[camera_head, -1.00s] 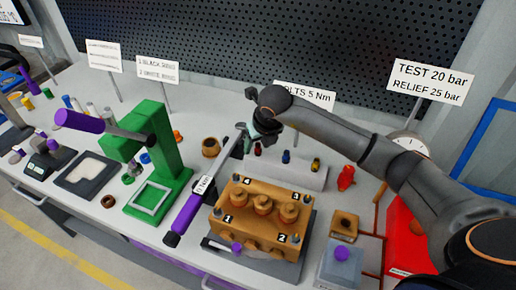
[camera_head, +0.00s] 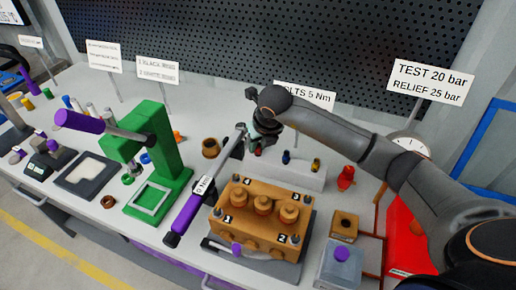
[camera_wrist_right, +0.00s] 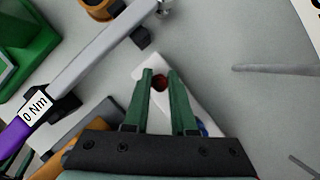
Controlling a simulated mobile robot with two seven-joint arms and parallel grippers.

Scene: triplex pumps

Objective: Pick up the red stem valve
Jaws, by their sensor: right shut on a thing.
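The red stem valve (camera_wrist_right: 160,82) shows as a small dark red round shape between my right fingertips in the wrist view. My right gripper (camera_wrist_right: 162,78) has its two green fingers shut on the valve, above the white rack. In the head view my right gripper (camera_head: 259,147) is low at the left end of the white rack (camera_head: 300,177), and it mostly hides the valve. Whether the valve is still seated in the rack is unclear. A blue stem valve (camera_head: 286,157) and a yellow one (camera_head: 316,164) stand in the rack to the right. My left gripper is out of view.
A torque wrench (camera_head: 193,207) with a purple handle lies close left of my right gripper. The brown pump block (camera_head: 250,232) stands in front. A green press (camera_head: 170,150) is at the left. A red part (camera_head: 346,177) stands right of the rack.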

